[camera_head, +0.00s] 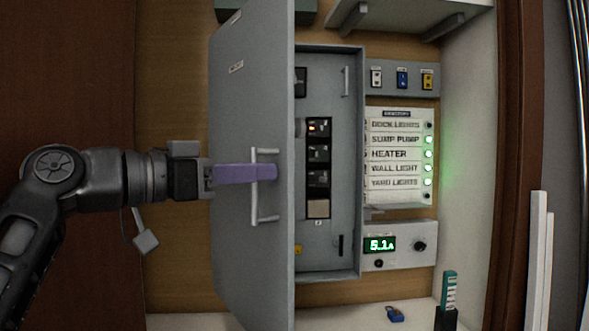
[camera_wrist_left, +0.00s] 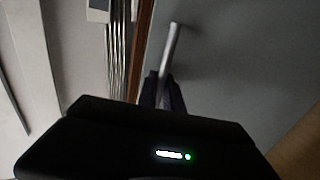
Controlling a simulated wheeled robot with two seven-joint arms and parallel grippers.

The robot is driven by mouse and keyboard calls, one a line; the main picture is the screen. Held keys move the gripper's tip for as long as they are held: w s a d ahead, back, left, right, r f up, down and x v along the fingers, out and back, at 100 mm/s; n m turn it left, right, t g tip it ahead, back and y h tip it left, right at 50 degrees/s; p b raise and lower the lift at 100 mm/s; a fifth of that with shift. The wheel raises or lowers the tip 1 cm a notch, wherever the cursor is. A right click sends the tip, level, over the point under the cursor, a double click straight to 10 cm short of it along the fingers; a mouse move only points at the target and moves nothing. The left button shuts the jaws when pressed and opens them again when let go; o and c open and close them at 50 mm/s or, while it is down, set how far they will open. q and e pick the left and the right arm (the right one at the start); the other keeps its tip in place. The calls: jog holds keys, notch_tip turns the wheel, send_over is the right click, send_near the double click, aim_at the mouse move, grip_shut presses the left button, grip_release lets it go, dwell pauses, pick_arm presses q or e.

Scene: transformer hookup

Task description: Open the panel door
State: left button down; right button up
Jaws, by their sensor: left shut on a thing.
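The grey panel door (camera_head: 262,90) stands swung open to the left in the head view, with its edge toward me. The grey electrical panel (camera_head: 345,200) behind it shows several breakers in a column. My left gripper (camera_head: 268,172), with purple fingers, is shut on the door's vertical bar handle (camera_head: 254,205). In the left wrist view the handle (camera_wrist_left: 174,40) runs up from between the dark fingertips (camera_wrist_left: 163,92), against the grey door face (camera_wrist_left: 235,60). The palm hides the lower part of that view. My right gripper is not in view.
A label board (camera_head: 397,155) with indicator lights is right of the panel, above a meter (camera_head: 399,245) reading 5.1A. A blue padlock (camera_head: 395,314) lies on the white ledge (camera_head: 365,318) below. A shelf (camera_head: 405,14) juts out at top right.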

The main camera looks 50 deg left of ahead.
aim_at(278, 103)
pick_arm(q)
jog(key=shift+s, duration=0.25)
jog(key=c, duration=1.8)
grip_release()
jog(key=shift+r, duration=0.15)
notch_tip(278, 103, up, 10)
jog(key=p, duration=0.5)
